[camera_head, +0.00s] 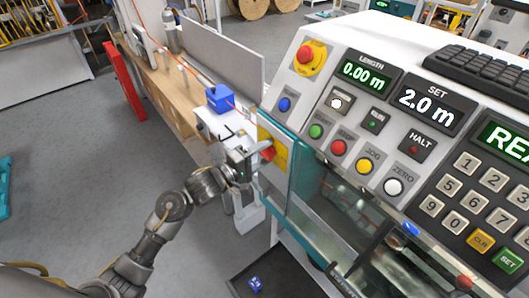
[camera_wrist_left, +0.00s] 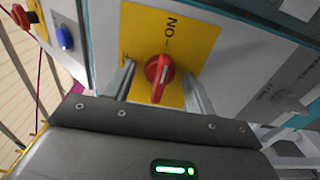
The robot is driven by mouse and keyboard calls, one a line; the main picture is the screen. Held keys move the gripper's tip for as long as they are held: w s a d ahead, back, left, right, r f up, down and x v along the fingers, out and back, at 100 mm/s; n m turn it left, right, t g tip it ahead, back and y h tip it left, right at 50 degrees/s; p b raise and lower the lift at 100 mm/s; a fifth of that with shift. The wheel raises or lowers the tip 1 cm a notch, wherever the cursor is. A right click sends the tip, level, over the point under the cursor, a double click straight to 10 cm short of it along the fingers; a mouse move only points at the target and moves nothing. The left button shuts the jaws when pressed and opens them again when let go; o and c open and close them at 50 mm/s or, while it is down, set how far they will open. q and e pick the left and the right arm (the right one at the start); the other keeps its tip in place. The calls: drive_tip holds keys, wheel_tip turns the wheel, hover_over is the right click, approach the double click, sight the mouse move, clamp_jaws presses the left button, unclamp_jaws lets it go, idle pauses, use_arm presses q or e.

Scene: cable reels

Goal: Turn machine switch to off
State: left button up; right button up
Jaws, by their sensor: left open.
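The machine switch is a red rotary knob on a yellow plate (camera_wrist_left: 197,33) on the machine's side. In the left wrist view the red knob (camera_wrist_left: 160,72) is at the centre, its grip pointing down the picture. An "ON" label is above it and a smaller, hard-to-read label is at the left. In the head view the knob (camera_head: 268,153) shows partly behind my left gripper (camera_head: 253,157). My left gripper is open, with one finger on each side of the knob, apparently not closed on it. My right gripper is not seen.
The machine's control panel (camera_head: 340,118) has a red emergency button (camera_head: 311,56), coloured buttons and a keypad. A blue box (camera_head: 219,98) stands on the bench behind my left gripper. A dark mat (camera_head: 285,283) lies below. Grey floor is free at the left.

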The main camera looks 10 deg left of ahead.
use_arm(q)
drive_tip(key=v, duration=0.8)
idle(0.6)
idle(0.4)
